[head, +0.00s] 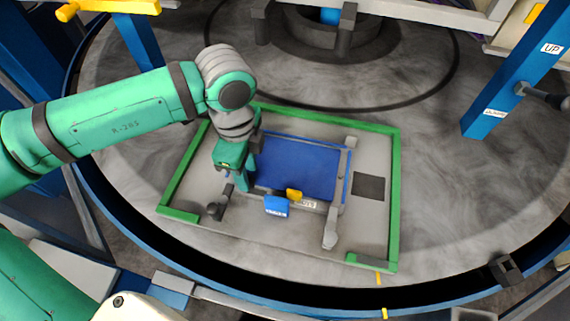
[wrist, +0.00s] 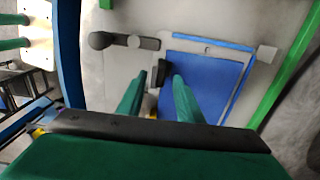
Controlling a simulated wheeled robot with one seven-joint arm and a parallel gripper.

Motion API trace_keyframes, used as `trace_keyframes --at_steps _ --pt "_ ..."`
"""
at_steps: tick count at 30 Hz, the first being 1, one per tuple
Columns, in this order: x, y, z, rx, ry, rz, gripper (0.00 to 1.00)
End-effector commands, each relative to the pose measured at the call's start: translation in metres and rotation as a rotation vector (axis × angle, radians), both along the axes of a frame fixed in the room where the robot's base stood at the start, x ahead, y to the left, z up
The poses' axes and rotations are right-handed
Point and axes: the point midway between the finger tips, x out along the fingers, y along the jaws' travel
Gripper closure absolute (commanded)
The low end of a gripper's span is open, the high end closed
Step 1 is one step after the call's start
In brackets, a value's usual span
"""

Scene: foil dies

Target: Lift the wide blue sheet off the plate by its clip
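The wide blue sheet (head: 305,170) lies flat on the grey plate (head: 365,235), and it also shows in the wrist view (wrist: 215,85). My gripper (head: 243,185) points down at the sheet's left front corner in the head view. In the wrist view its two green fingers (wrist: 160,82) stand apart, with a small dark block (wrist: 160,68), possibly the clip, by their tips at the sheet's edge. I cannot tell whether they touch it.
A green frame (head: 395,195) borders the plate. A blue upright (head: 510,85) rises at the right. The round grey floor beyond the frame is mostly clear.

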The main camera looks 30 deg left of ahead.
Motion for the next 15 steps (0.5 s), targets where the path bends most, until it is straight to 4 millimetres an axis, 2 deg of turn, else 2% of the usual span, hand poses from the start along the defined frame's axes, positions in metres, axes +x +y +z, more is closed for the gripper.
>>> trace_keyframes --at_steps 4,12,13,15 --pt "0.000 0.000 -0.015 -0.001 0.000 0.000 0.67" --pt "0.000 0.000 -0.019 -0.001 -0.001 0.000 0.67" --pt "0.000 0.000 -0.018 -0.001 -0.001 0.000 0.70" --pt "0.000 0.000 -0.018 -0.001 -0.001 0.000 0.86"
